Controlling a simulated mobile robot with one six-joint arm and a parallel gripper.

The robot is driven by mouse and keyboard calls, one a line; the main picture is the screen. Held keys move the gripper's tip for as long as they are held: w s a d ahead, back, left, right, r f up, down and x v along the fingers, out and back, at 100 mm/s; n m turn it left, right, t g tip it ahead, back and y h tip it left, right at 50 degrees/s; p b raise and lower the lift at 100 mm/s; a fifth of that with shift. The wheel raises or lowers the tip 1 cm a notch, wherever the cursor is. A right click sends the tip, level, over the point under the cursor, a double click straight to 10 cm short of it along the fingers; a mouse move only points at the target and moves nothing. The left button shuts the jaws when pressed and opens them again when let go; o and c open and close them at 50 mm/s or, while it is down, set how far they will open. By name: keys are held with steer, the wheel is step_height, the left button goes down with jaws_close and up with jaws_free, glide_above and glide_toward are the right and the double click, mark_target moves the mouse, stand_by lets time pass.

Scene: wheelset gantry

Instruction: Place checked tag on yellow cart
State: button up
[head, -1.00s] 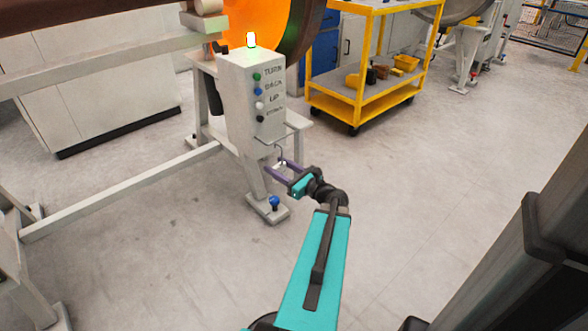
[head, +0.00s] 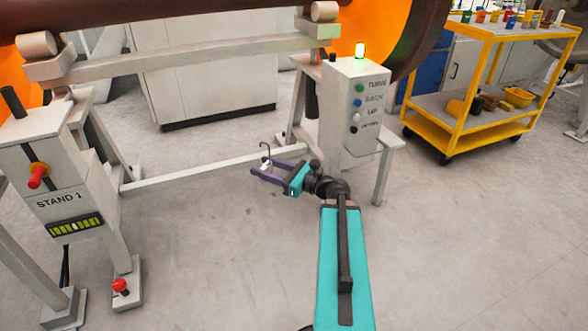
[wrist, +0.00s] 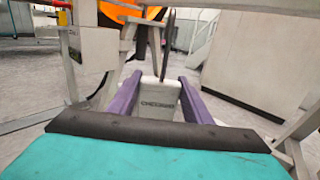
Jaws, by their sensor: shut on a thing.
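The checked tag (wrist: 157,98) is a small white tag with dark lettering and a dark hook rising from it. It sits between the purple fingers of my gripper (wrist: 157,92) in the wrist view, and the gripper is shut on it. In the head view my gripper (head: 267,171) holds the tag above the floor, left of the control box, with the hook upright; the tag itself is small there. The yellow cart (head: 464,93) stands at the upper right, well away from my gripper, with several items on its top and lower shelves.
The control box (head: 352,100) with buttons and a lit green lamp stands between my gripper and the cart. STAND 1 (head: 65,185) is at the left, with a crossbeam (head: 215,168) running to the control box's stand. The floor at the right is open.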

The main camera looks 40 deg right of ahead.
steer(key=w+a+r+n+g+y, duration=0.1)
steer(key=a+r+n+g+y, duration=0.1)
steer(key=a, duration=0.8)
steer(key=w+a+r+n+g+y, duration=0.2)
steer(key=a+y, duration=0.1)
steer(key=a, duration=0.6)
steer(key=w+a+r+n+g+y, duration=0.1)
steer(key=a+r+n+g+y, duration=0.1)
steer(key=a, duration=0.8)
steer(key=shift+w+a+y, duration=0.2)
steer(key=shift+a+y, duration=0.1)
steer(key=shift+a, duration=0.05)
